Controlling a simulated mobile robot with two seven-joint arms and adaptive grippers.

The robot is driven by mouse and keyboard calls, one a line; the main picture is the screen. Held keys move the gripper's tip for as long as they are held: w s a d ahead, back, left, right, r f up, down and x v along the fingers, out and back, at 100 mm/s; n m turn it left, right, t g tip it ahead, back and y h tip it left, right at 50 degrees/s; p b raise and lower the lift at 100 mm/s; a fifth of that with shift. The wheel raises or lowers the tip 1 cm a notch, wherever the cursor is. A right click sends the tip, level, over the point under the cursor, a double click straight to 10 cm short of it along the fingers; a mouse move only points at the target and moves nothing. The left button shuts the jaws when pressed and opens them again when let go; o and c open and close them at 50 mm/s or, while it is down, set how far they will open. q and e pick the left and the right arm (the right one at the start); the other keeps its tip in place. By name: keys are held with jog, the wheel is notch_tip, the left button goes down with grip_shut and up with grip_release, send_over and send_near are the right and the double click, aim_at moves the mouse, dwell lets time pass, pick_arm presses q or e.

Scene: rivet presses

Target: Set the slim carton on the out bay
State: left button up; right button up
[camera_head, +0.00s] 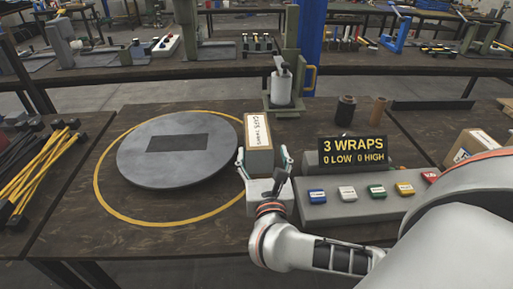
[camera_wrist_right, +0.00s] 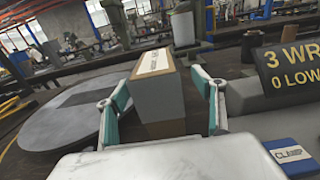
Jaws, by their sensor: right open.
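My left gripper is not in view. I cannot pick out a marked out bay.
The turntable (camera_head: 140,168) with a dark rectangle lies inside a yellow ring. A button panel (camera_head: 330,205) with a sign reading 3 WRAPS (camera_head: 353,150) stands close right of the gripper. Yellow and black rods (camera_head: 40,170) lie left. Another box (camera_head: 470,145) stands far right.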

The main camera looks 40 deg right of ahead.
aim_at(258, 133)
jog(key=shift+w+a+r+x, duration=0.1)
jog(key=shift+x, duration=1.2)
jog(key=shift+w+a+r+x, duration=0.1)
jog(key=shift+a+x, duration=0.05)
jog(key=shift+x, duration=1.15)
jog(key=shift+w+a+r+x, duration=0.1)
jog(key=shift+x, duration=1.15)
grip_shut()
